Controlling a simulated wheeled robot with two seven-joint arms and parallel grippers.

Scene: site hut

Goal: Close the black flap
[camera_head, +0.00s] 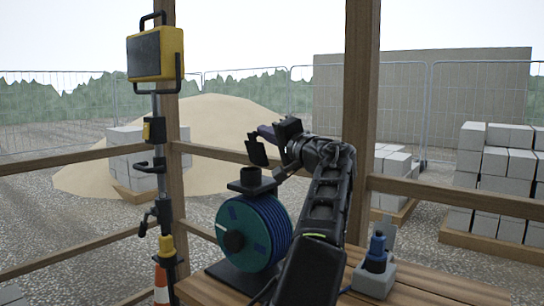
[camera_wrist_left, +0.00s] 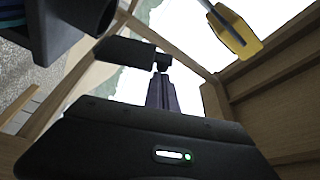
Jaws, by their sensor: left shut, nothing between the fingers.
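The black flap (camera_head: 257,150) stands raised, slightly tilted, above a short black cup-like part (camera_head: 251,178) on top of a blue reel (camera_head: 245,232). My left gripper (camera_head: 267,132) is shut and empty, its purple fingers at the flap's upper edge; I cannot tell whether they touch it. In the left wrist view the purple fingers (camera_wrist_left: 161,92) are together, and the dark flap (camera_wrist_left: 125,50) shows just beyond their tips. A dark round part at the upper left there is cut off by the frame. My right gripper is not in view.
The reel stands on a wooden table (camera_head: 420,293). A grey box with a blue plug-like part (camera_head: 376,252) sits to the right of my left arm. A yellow work lamp (camera_head: 156,54) on a pole stands at the left. Wooden posts and rails surround the table.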

